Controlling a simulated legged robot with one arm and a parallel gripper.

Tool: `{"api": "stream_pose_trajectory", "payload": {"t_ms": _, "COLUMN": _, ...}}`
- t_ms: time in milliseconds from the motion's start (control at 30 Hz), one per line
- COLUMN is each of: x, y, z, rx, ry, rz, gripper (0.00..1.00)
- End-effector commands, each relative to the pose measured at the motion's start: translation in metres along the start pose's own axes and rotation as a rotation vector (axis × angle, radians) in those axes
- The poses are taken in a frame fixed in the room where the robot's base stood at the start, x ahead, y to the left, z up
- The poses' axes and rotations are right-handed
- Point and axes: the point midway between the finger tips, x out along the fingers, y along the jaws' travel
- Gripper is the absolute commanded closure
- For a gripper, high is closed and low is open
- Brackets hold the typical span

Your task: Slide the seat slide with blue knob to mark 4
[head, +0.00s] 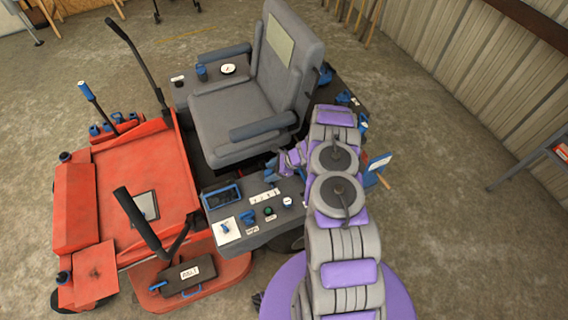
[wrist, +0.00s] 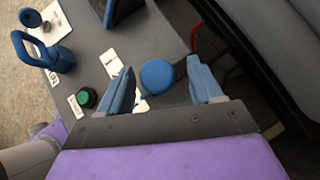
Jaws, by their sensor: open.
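In the wrist view a round blue knob (wrist: 157,75) lies between the two blue fingers of my gripper (wrist: 162,78). My gripper is open, with a gap visible on the knob's right side. The left finger is closer to the knob; I cannot tell whether it touches. A white strip (wrist: 113,62) shows beside the left finger, partly hidden by it. In the head view a white strip with small dark marks (head: 264,197) lies on the grey side console; the marks are too small to read.
The console holds a blue-framed screen (head: 222,195), a green button (head: 269,211) and a blue looped handle (wrist: 45,50). The grey seat (head: 240,118) and its armrest stand close beside my gripper. The red mower deck (head: 130,185) and upright levers are at left.

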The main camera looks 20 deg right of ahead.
Motion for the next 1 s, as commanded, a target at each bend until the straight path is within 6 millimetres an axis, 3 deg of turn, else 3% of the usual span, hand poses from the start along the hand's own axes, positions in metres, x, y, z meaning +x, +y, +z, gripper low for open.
{"api": "stream_pose_trajectory", "payload": {"t_ms": 600, "x": -0.13, "y": -0.004, "z": -0.003, "rx": 0.002, "ry": -0.004, "rz": -0.003, "gripper": 0.35}}
{"api": "stream_pose_trajectory", "payload": {"t_ms": 800, "x": -0.157, "y": -0.003, "z": -0.003, "rx": 0.001, "ry": -0.003, "rz": -0.001, "gripper": 0.35}}
{"api": "stream_pose_trajectory", "payload": {"t_ms": 1000, "x": -0.168, "y": -0.003, "z": -0.005, "rx": 0.003, "ry": -0.003, "rz": 0.0, "gripper": 0.35}}
